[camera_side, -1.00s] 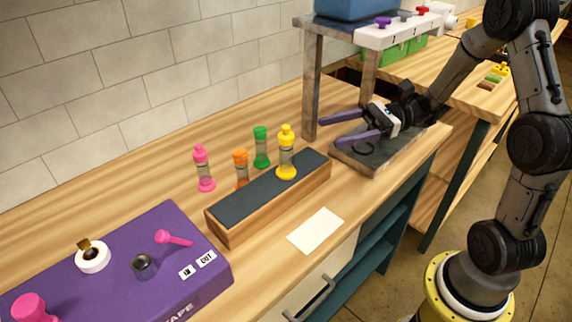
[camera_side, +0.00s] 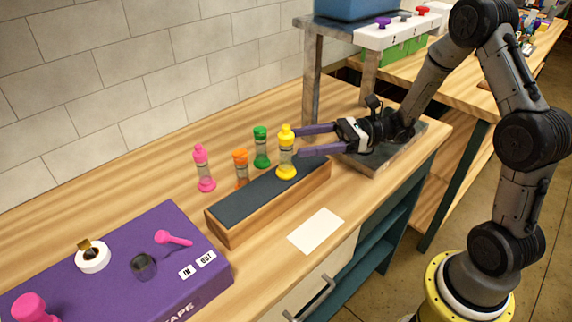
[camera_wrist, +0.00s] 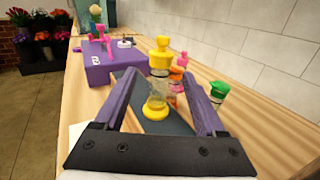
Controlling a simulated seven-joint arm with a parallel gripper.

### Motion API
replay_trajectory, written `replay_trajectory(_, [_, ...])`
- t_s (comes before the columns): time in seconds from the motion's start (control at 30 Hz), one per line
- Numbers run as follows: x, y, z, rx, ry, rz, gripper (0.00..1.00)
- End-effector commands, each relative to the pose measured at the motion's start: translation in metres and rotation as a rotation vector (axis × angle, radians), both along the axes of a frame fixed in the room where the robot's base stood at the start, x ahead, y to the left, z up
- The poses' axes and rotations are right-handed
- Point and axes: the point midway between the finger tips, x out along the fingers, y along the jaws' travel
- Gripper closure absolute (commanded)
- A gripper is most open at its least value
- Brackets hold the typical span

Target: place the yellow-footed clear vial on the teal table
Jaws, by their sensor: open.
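The yellow-footed clear vial (camera_side: 286,153) stands upright on the dark top of a wooden block (camera_side: 232,206), near its right end. It has a yellow cap and a clear middle. In the wrist view the vial (camera_wrist: 157,88) stands ahead, between the lines of my two purple fingers. My gripper (camera_side: 298,142) is open, level and pointing left, its fingertips at or just right of the vial. It also shows in the wrist view (camera_wrist: 162,95). I cannot tell whether a finger touches the vial. No teal tabletop is clearly seen; a teal frame (camera_side: 375,240) shows under the wooden counter.
A pink vial (camera_side: 204,168), an orange vial (camera_side: 241,168) and a green vial (camera_side: 261,147) stand behind the block. A purple tape station (camera_side: 120,265) is at the left. A white card (camera_side: 316,230) lies in front. A metal stand (camera_side: 311,85) rises behind my gripper.

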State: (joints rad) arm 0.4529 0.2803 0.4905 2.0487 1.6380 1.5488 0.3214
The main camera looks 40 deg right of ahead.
Motion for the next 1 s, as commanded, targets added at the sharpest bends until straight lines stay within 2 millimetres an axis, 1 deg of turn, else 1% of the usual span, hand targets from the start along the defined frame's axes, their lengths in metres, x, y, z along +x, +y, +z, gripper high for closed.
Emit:
replay_trajectory(0.03, [0.003,0.008,0.0,0.0,0.0,0.004,0.28])
replay_trajectory(0.13, [0.01,0.021,0.001,-0.001,0.0,0.006,0.28])
replay_trajectory(0.3, [0.02,0.036,0.001,0.0,0.0,0.003,0.28])
replay_trajectory(0.57, [0.022,0.038,0.001,0.0,0.0,0.0,0.28])
replay_trajectory(0.6, [0.022,0.038,0.001,0.0,0.0,0.0,0.31])
replay_trajectory(0.67, [0.022,0.038,0.001,0.0,0.0,0.0,0.42])
replay_trajectory(0.7, [0.022,0.038,0.001,0.0,0.0,0.0,0.49])
replay_trajectory(0.77, [0.022,0.038,0.001,0.0,0.0,0.0,0.6])
replay_trajectory(0.9, [0.021,0.038,0.001,0.0,0.0,0.0,0.85])
replay_trajectory(1.0, [0.021,0.038,0.001,0.0,0.0,0.001,1.0])
